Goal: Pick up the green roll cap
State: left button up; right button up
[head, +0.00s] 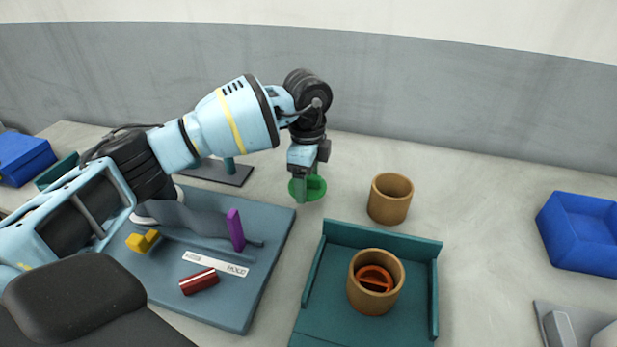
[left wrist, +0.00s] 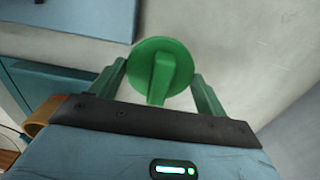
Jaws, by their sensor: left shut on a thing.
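The green roll cap (head: 317,188) is a round disc with a raised tab, at the table's middle behind the blue-grey mat. My left gripper (head: 301,186) points down over it and is shut on it. In the left wrist view the cap (left wrist: 176,52) sits between the two green fingers of my left gripper (left wrist: 158,85), with its tab toward me. I cannot tell whether the cap touches the table or is just above it. My right gripper is not in view.
An empty brown roll (head: 390,199) stands to the right of the cap. Another brown roll (head: 361,300) with an orange cap (head: 374,279) inside stands in a teal tray (head: 385,233). The mat (head: 262,262) holds small parts. A blue bin (head: 578,258) is far right.

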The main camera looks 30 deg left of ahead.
pick_arm(q)
jog(key=s+d, duration=0.1)
jog(key=s, duration=0.3)
jog(key=s+d+r, duration=0.1)
jog(key=s+d, duration=0.1)
jog(key=s, duration=0.3)
jog(key=s+d, duration=0.1)
jog(key=s, duration=0.3)
jog(key=shift+s+d+r, duration=0.15)
jog(key=shift+d+r, duration=0.05)
jog(key=shift+d, duration=0.2)
